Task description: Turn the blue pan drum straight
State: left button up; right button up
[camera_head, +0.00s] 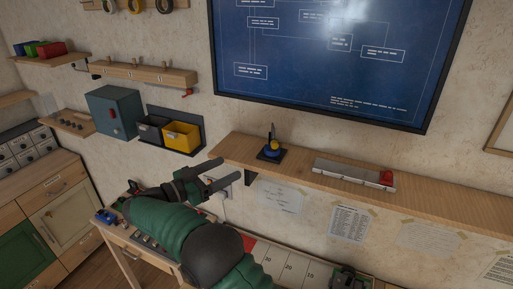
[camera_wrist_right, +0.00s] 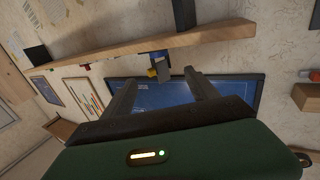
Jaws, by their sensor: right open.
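The blue pan drum (camera_head: 270,153) sits low on a small dark base on the wall shelf, with a yellow part and a dark upright piece above it. In the right wrist view the small device (camera_wrist_right: 159,68) shows beyond the shelf edge, between my fingers in the picture; which way the drum is turned is too small to tell. My right gripper (camera_head: 231,169) is open and empty, left of the device and apart from it. Its two fingers also show spread in the right wrist view (camera_wrist_right: 160,76). My left gripper is not in view.
The wooden shelf (camera_head: 440,199) carries a grey bar (camera_head: 345,172) with a red end, right of the device. A blue board (camera_head: 335,60) hangs above. Yellow bin (camera_head: 181,137) and teal cabinet (camera_head: 113,112) are on the wall at left. A workbench lies below.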

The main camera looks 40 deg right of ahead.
aim_at(266, 150)
jog(key=d+p, duration=0.6)
jog(key=d, duration=1)
jog(key=shift+w+d+f, duration=0.1)
jog(key=shift+d+f, duration=0.05)
jog(key=shift+d, duration=0.2)
jog(key=shift+a, duration=0.1)
jog(key=shift+a, duration=0.15)
jog(key=c, duration=1.3)
